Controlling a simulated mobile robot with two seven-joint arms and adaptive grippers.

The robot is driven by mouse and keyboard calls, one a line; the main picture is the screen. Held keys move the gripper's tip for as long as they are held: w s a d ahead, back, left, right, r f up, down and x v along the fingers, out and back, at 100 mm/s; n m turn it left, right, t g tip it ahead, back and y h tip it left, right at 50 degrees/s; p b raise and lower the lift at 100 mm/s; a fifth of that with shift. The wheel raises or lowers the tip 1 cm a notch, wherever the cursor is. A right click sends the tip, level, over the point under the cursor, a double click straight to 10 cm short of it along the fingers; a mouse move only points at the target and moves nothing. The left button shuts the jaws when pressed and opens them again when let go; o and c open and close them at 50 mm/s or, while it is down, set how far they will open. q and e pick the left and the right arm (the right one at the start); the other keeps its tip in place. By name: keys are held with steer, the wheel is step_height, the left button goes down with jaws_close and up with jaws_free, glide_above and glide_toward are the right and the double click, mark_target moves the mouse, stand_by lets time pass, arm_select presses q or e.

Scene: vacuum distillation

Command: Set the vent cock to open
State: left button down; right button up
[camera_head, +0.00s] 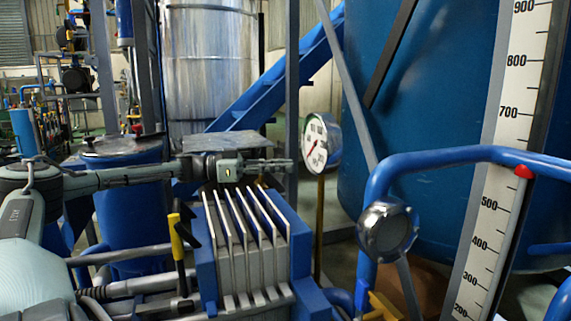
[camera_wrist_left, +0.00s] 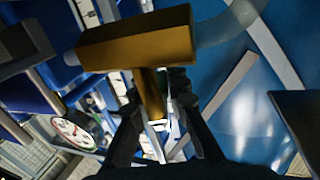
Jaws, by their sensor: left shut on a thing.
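A brass-coloured T-shaped cock (camera_wrist_left: 135,46), which I take for the vent cock, fills the upper middle of the left wrist view. Its thick crossbar lies nearly level in that view, and its narrow stem runs down between my fingers. My left gripper (camera_wrist_left: 156,92) is shut on the cock at the stem, with a dark finger on each side. In the head view my left gripper (camera_head: 284,165) reaches right, above the finned block and left of the dial gauge. I cannot make out the cock there. My right gripper is not in view.
The dial gauge (camera_head: 318,145) stands close to my left gripper; it also shows in the wrist view (camera_wrist_left: 74,132). A blue finned block (camera_head: 303,255) lies below. A blue pipe frame (camera_head: 440,159), a large blue tank (camera_head: 430,80) and a white scale (camera_head: 490,210) stand right.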

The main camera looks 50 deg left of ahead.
arm_select(q)
steer(key=c, duration=1.5)
jaws_free()
step_height(320, 180, up, 10)
